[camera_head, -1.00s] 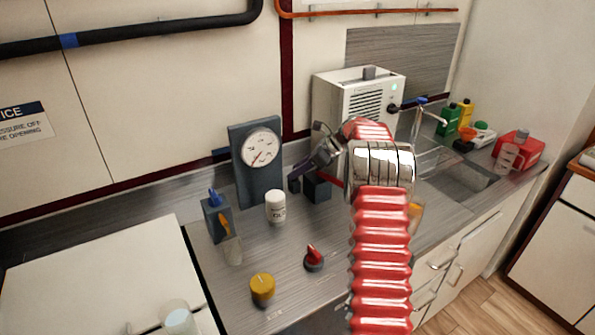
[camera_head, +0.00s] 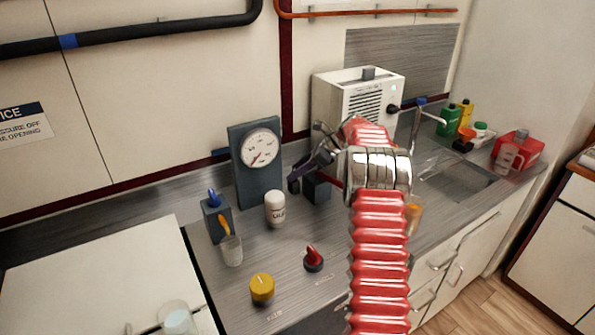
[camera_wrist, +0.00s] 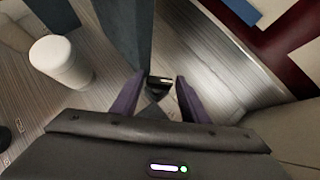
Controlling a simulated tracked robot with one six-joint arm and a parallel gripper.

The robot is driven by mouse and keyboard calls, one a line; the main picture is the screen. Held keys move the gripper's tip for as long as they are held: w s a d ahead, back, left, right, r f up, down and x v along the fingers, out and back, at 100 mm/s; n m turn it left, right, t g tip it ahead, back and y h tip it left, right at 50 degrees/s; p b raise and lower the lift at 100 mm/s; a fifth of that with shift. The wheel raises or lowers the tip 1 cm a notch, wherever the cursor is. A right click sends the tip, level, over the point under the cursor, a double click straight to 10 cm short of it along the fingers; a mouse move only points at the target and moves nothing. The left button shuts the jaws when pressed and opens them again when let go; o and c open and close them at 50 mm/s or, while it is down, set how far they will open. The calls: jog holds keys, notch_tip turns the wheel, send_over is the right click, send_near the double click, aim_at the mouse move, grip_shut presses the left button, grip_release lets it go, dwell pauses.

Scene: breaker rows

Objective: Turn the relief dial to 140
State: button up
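A round white gauge (camera_head: 260,148) with a red needle is set in a dark upright panel (camera_head: 256,188). The needle points to the lower left; its numbers are too small to read. My gripper (camera_head: 294,183) is just right of the panel, beside a small dark block (camera_head: 317,187). In the wrist view its two purple fingers (camera_wrist: 160,80) are apart, with a small dark piece (camera_wrist: 158,83) showing between or beyond their tips. I cannot tell whether they touch it. No dial marked relief or 140 can be read.
A white bottle (camera_head: 275,208), a red knob (camera_head: 314,258) and a yellow knob (camera_head: 262,289) stand on the counter in front. A blue-topped dispenser (camera_head: 216,217) is left. A white vented box (camera_head: 357,100) stands behind my arm, and a sink (camera_head: 455,180) is right.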

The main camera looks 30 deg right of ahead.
jog(key=shift+r, duration=0.1)
jog(key=v, duration=1.3)
jog(key=shift+s+d, duration=0.2)
jog(key=shift+r, duration=0.1)
jog(key=s+a+r+n+g+h, duration=0.1)
jog(key=s+a+r+n, duration=0.25)
jog(key=a, duration=0.55)
jog(key=s+a+r+n+h, duration=0.1)
jog(key=s+a+r+n, duration=0.3)
jog(key=a, duration=0.4)
jog(key=s+a+r+n+g+h, duration=0.1)
jog(key=s+a+r+n, duration=0.3)
jog(key=a, duration=0.5)
jog(key=s+a+f+n+h, duration=0.1)
jog(key=s+a+n, duration=0.3)
jog(key=s, duration=0.4)
jog(key=s+a+f+n+h, duration=0.1)
jog(key=s+a+f+n, duration=0.3)
jog(key=s+n, duration=0.2)
jog(key=s+a+f+n+t+h, duration=0.1)
jog(key=s+a+f+n, duration=0.2)
jog(key=s, duration=0.7)
jog(key=shift+s+a+f+n, duration=0.25)
jog(key=shift+a+n, duration=0.3)
jog(key=shift+n, duration=0.7)
